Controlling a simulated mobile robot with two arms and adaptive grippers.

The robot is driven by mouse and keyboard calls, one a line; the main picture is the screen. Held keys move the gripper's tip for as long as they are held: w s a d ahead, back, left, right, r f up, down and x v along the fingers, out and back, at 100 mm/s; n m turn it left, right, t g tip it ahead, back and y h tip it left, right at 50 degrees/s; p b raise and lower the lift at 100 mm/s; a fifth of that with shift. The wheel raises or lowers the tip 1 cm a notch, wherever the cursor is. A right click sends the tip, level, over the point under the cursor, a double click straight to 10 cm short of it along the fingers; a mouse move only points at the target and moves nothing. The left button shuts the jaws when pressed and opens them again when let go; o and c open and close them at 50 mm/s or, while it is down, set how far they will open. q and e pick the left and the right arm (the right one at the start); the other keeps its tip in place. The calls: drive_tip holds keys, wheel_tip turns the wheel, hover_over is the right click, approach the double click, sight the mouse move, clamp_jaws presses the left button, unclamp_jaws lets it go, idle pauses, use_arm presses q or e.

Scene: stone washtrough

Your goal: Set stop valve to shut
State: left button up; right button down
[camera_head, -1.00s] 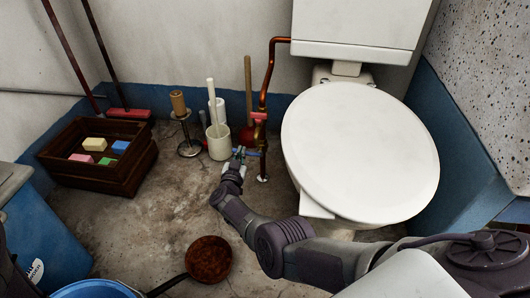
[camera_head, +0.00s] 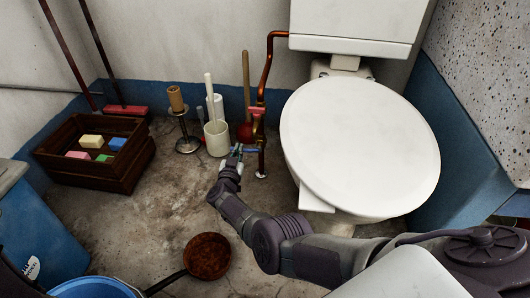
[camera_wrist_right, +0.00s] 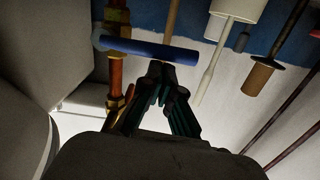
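The stop valve sits on a copper pipe left of the toilet. Its blue lever (camera_head: 250,150) shows in the head view beside the pipe, partly behind my right gripper (camera_head: 236,152). In the right wrist view the blue lever (camera_wrist_right: 150,49) lies sideways, square to the copper pipe (camera_wrist_right: 116,75). My right gripper (camera_wrist_right: 163,70) has its fingertips together just below the middle of the lever. Whether they touch it I cannot tell. Nothing shows between the fingers. My left gripper is not in view.
The toilet (camera_head: 358,145) stands close right of the pipe. A white brush holder (camera_head: 216,140) and a paper stand (camera_head: 187,146) stand to the left. A rusty pan (camera_head: 208,258) lies on the floor in front; floor between is clear.

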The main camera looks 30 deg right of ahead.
drive_tip(key=s+d+r+m+t+p, duration=0.1)
drive_tip(key=s+d+r+m+p, duration=0.1)
drive_tip(key=s+d+m, duration=0.45)
drive_tip(key=s+d+r+m+p, duration=0.1)
drive_tip(key=s+d+r+m, duration=0.15)
drive_tip(key=m, duration=0.75)
drive_tip(key=s+a+r+n+g+y+p, duration=0.1)
drive_tip(key=s+a+n+y+p, duration=0.2)
drive_tip(key=s+p, duration=0.4)
drive_tip(key=s+a+n+g+y+p, duration=0.1)
drive_tip(key=s+a+n+y+p, duration=0.2)
drive_tip(key=p, duration=1)
drive_tip(key=s+a+r+n+g+y+p, duration=0.1)
drive_tip(key=s+a+n+y+p, duration=0.3)
drive_tip(key=s+a+n+p, duration=0.3)
drive_tip(key=s+n+p, duration=0.3)
drive_tip(key=s+n, duration=0.1)
drive_tip(key=shift+s+a+r, duration=0.15)
drive_tip(key=shift+a+r, duration=0.1)
drive_tip(key=shift+r, duration=0.1)
